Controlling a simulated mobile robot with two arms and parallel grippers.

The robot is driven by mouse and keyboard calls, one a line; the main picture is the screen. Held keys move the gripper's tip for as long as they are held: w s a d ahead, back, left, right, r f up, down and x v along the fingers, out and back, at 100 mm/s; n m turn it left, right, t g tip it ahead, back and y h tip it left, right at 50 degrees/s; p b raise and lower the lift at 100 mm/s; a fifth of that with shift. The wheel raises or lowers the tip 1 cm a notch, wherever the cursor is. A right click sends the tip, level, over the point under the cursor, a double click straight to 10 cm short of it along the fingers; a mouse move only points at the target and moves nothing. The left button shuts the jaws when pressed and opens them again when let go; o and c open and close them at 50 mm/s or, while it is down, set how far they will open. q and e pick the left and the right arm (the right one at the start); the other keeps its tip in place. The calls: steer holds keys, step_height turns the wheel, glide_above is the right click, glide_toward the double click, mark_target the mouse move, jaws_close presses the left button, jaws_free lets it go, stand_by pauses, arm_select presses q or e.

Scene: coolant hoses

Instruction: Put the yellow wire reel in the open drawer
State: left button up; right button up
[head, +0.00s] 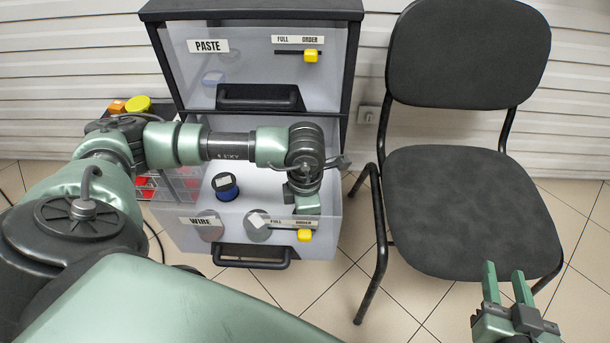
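The open drawer (178,240), labelled WIRE, is the lower one of the cabinet. It holds a blue-wound reel (226,187), and round grey shapes show by its front wall. A round yellow thing (138,104) sits left of the cabinet, partly hidden by my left arm; I cannot tell if it is the yellow wire reel. My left gripper (304,202) points down over the drawer's right side; its fingertips are unclear, and I see nothing yellow in it. My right gripper (508,285) is open and empty at the lower right, in front of the chair.
A closed upper drawer (265,70) labelled PASTE is above. A black chair (460,210) stands to the right of the cabinet. A small orange thing (117,106) and a rack with red parts (180,188) are at the left. Tiled floor is clear between cabinet and chair.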

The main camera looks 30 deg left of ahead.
arm_select(q)
steer(key=shift+f, duration=0.1)
arm_select(e)
steer(key=shift+r, duration=0.1)
arm_select(q)
steer(key=o, duration=1.5)
steer(key=shift+s, duration=0.1)
steer(key=shift+o, duration=0.2)
arm_select(e)
steer(key=shift+w+r, duration=0.15)
arm_select(q)
step_height(320, 180, up, 5)
steer(key=shift+r+p, duration=0.15)
steer(key=shift+p, duration=0.8)
step_height(320, 180, up, 7)
steer(key=p, duration=0.1)
arm_select(e)
steer(key=s+d+f+g+h, duration=0.2)
steer(key=s+d+f+g, duration=0.2)
steer(key=s+f+g, duration=0.4)
steer(key=s+f, duration=0.2)
steer(key=s, duration=0.3)
steer(key=shift+d+f+m+g, duration=0.3)
steer(key=shift+d, duration=0.1)
arm_select(q)
steer(key=shift+r, duration=0.1)
arm_select(e)
steer(key=shift+w, duration=0.1)
